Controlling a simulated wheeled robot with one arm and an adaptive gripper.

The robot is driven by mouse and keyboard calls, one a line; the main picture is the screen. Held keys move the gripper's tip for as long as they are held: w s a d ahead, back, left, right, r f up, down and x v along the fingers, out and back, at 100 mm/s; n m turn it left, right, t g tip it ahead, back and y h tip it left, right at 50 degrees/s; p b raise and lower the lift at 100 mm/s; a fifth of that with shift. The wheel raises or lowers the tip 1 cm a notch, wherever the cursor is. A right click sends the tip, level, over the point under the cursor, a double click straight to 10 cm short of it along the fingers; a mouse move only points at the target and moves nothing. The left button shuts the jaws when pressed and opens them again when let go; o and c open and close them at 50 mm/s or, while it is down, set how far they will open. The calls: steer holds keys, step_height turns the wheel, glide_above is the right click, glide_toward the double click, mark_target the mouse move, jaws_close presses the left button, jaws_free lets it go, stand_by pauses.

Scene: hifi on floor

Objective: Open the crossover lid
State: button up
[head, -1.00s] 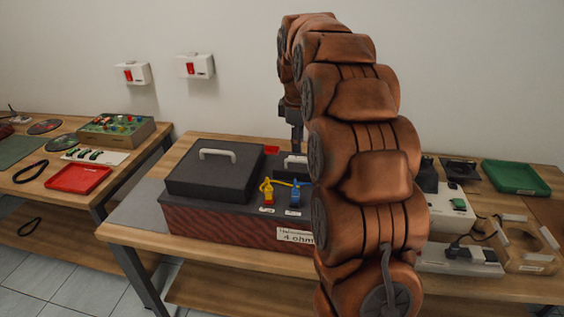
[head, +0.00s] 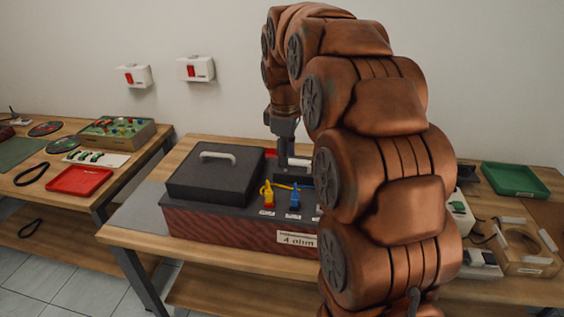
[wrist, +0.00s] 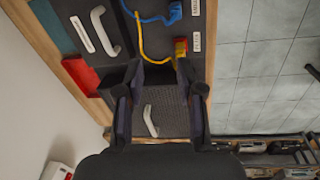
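A box (head: 205,224) with a dark top and reddish sides stands on the table, labelled "4 ohm" in front. Its large left lid (head: 195,182) has a pale handle and lies shut. A smaller dark right lid lies mostly behind my arm. In the wrist view its pale handle (wrist: 104,32) shows up and left of my fingertips, beside a white label too small to read. The left lid's handle (wrist: 150,121) shows below, between my fingers. My gripper (wrist: 155,72) is open and empty, above the box top. In the head view it hangs near the right lid, fingertips partly hidden.
A yellow plug (head: 268,199) and a blue plug (head: 293,200) with a yellow lead stand near the box front, close to my gripper. A red tray (wrist: 82,72) lies behind the box. Side tables hold other trays.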

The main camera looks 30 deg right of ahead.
steer(key=shift+m, duration=0.4)
steer(key=shift+s+a+f, duration=0.15)
steer(key=shift+s+a, duration=1.5)
